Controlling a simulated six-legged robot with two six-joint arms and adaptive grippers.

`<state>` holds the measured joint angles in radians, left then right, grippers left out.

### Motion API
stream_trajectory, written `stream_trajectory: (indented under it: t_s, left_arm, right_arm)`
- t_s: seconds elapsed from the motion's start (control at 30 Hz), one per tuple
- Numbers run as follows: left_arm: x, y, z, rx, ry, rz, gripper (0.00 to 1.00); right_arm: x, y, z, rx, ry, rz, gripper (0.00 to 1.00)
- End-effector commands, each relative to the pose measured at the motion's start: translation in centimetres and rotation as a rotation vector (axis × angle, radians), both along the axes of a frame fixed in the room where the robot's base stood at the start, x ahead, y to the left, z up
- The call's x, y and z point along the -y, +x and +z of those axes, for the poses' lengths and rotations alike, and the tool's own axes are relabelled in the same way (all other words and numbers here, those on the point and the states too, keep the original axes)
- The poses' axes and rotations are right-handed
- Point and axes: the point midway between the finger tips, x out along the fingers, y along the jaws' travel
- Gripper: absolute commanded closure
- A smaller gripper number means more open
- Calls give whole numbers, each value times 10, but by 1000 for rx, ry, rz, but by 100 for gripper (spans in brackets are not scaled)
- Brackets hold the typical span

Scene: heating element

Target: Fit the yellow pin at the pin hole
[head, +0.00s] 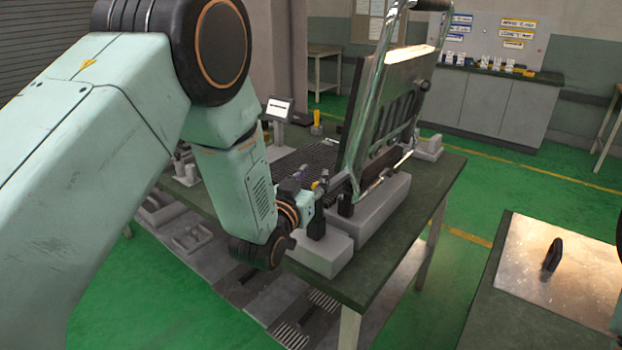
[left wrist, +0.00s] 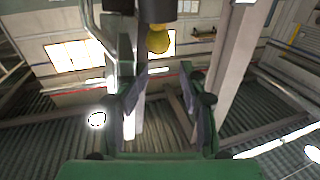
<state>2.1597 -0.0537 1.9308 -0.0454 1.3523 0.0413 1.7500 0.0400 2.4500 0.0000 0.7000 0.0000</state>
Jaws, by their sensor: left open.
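My left gripper (head: 316,187) is low at the near edge of the workbench, beside the raised plate of the fixture. In the left wrist view my left gripper (left wrist: 160,102) is open, with nothing between its fingers. A yellow rounded end (left wrist: 158,38), probably the yellow pin, shows beyond the fingertips there, under a black cylindrical part. In the head view only a small yellow spot (head: 315,184) shows at the gripper. The pin hole cannot be made out. My right gripper is not in view.
The tilted plate with its chrome frame (head: 362,110) stands close right of the gripper, on grey blocks (head: 385,212). Another yellow-topped item (head: 316,123) stands farther back on the bench. A metal sheet (head: 590,262) with a black part (head: 553,255) lies on the right table.

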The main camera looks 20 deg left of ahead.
Motion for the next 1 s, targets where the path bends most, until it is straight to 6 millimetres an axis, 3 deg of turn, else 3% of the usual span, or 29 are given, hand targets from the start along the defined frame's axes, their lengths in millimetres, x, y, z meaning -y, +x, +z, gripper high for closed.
stream_trajectory:
  t_s: [0.03, 0.17, 0.7, 1.0]
  left_arm:
    - [2, -4, -9, -23, 5, -6, 52]
    - [1, -15, -10, -26, 5, -6, 52]
    - [-9, -105, -3, -8, 0, -1, 52]
    - [-11, -121, -1, 0, 0, -1, 52]
  right_arm:
    - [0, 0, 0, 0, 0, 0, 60]
    - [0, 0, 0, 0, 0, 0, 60]
    - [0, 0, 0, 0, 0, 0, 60]
    - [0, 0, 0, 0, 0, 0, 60]
